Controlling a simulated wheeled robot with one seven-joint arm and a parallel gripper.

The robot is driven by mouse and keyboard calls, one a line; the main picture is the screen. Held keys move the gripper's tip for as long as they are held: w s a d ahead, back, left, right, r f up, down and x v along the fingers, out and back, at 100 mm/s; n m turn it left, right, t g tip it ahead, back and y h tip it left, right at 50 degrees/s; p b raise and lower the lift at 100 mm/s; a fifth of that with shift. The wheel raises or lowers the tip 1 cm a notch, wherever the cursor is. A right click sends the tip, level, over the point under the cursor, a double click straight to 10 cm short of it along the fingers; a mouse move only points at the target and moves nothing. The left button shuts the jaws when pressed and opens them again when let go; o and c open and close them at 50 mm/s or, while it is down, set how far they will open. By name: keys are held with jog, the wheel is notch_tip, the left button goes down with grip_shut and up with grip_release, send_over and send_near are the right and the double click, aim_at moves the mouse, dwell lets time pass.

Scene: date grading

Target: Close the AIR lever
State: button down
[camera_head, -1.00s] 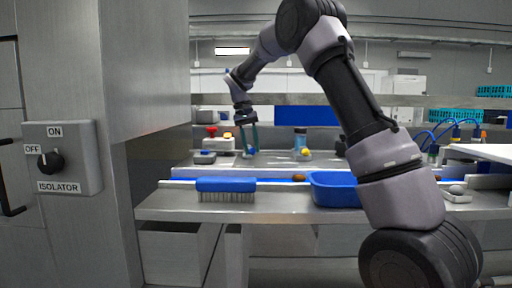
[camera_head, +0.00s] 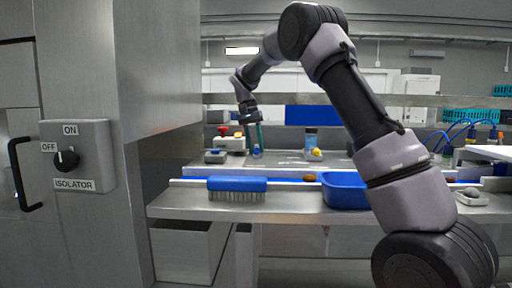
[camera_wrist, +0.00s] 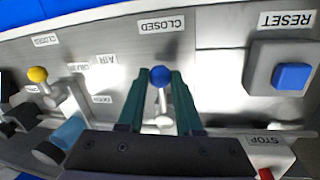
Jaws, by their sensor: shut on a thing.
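My gripper (camera_wrist: 160,98) has its two teal fingers on either side of a lever with a blue knob (camera_wrist: 161,74), shut on it. The knob shows between the fingertips, and the lever points up toward a CLOSED label (camera_wrist: 161,25). An AIR label (camera_wrist: 106,60) is just left of it, with an OPEN label (camera_wrist: 103,99) below that. In the head view my gripper (camera_head: 257,140) is at the back of the bench, left of centre, and the blue knob (camera_head: 257,152) is a small spot at its tips.
A yellow-knobbed lever (camera_wrist: 38,74) stands left of the held one, a blue RESET button (camera_wrist: 291,76) to the right, and a red STOP button (camera_wrist: 265,173) below. A blue brush (camera_head: 237,184) and blue tray (camera_head: 344,190) are nearer on the bench. An isolator switch (camera_head: 68,160) is at left.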

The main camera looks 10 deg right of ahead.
jog(key=c, duration=0.6)
grip_release()
jog(key=r, duration=0.3)
jog(key=a+r, duration=0.1)
jog(key=r, duration=0.3)
jog(key=a+r, duration=0.1)
jog(key=r, duration=0.2)
jog(key=shift+w+r, duration=0.35)
jog(key=shift+w, duration=0.05)
